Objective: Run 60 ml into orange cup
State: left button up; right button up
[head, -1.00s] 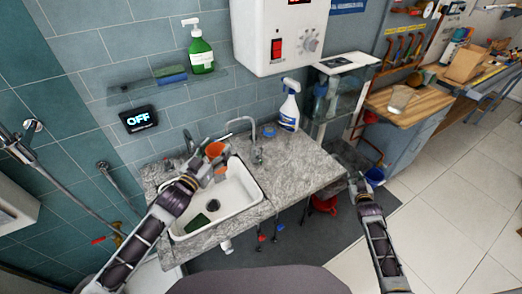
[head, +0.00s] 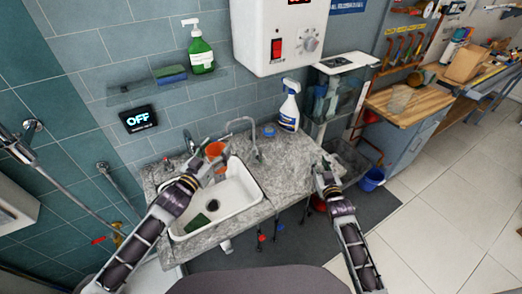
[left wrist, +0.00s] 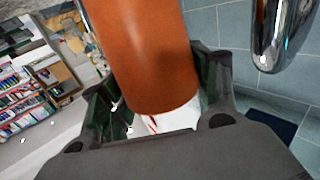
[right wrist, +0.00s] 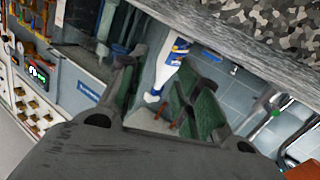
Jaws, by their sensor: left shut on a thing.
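My left gripper (head: 212,162) is shut on the orange cup (head: 215,149) and holds it over the back left part of the white sink (head: 243,190). In the left wrist view the orange cup (left wrist: 145,50) sits between the two fingers, its inside hidden. The chrome tap (head: 254,140) rises behind the sink, and a chrome spout (left wrist: 271,35) hangs beside the cup in the left wrist view. A wall display (head: 139,119) reads OFF. My right gripper (head: 325,166) is near the counter's right end. Its fingers (right wrist: 165,98) are apart, with nothing between them.
A spray bottle (head: 289,106) stands at the back right of the granite counter (head: 285,165). A green sponge (head: 196,223) lies in the sink. A green soap bottle (head: 201,52) stands on the glass shelf. A blue bucket (head: 371,180) is on the floor at right.

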jog(key=s+a+y, duration=0.1)
jog(key=a, duration=0.3)
jog(key=s+a+r, duration=0.1)
jog(key=a, duration=0.3)
jog(key=s+a+r+y, duration=0.1)
jog(key=a, duration=0.3)
jog(key=shift+s+r+n+y, duration=0.1)
jog(key=shift+s+n+y, duration=0.2)
jog(key=y, duration=0.2)
send_near(261, 151)
jog(key=s, duration=0.1)
jog(key=shift+s+d+t, duration=0.1)
jog(key=shift+s+t, duration=0.1)
jog(key=shift+t, duration=0.1)
jog(key=shift+w, duration=0.1)
jog(key=shift+x, duration=5.9)
jog(key=shift+d, duration=0.1)
grip_shut()
